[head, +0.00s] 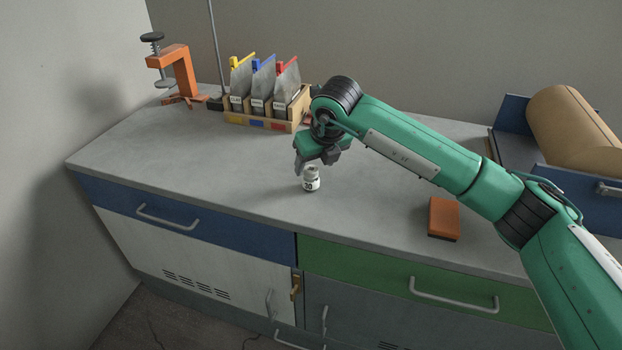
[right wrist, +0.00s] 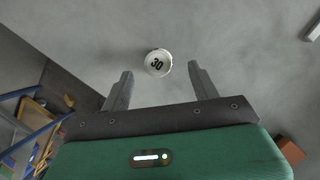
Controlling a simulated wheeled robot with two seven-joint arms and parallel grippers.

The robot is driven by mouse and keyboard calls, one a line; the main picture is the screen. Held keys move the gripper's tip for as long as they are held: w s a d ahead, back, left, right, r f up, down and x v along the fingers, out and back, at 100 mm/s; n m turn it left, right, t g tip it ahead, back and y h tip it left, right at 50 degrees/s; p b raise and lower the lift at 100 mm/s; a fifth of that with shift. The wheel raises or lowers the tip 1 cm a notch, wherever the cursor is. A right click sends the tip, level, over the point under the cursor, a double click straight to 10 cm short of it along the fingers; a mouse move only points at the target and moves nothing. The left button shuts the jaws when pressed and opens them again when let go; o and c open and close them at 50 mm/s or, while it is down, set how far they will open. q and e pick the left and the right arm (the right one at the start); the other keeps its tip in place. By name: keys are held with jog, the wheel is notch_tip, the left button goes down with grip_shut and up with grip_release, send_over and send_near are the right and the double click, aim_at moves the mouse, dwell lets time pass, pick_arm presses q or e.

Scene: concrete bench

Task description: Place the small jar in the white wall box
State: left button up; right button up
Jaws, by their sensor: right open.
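The small jar (head: 311,181) is white with a dark mark and stands upright on the grey bench top, near the front edge. It also shows in the right wrist view (right wrist: 158,63), where a dark "30" can be read on it. My right gripper (head: 312,163) is open and points down just above the jar. In the right wrist view the jar lies between and slightly beyond the two fingertips, with clear gaps on both sides. I cannot see a white wall box in either view. My left gripper is not in view.
A wooden rack (head: 262,121) with grey folders and an orange clamp (head: 180,75) stand at the back. An orange-brown block (head: 443,218) lies right of the jar. A blue holder with a brown roll (head: 572,128) stands far right. The left bench top is clear.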

aim_at(312, 170)
jog(key=x, duration=0.5)
jog(key=shift+a+f, duration=0.1)
jog(key=shift+f, duration=0.05)
jog(key=c, duration=1.1)
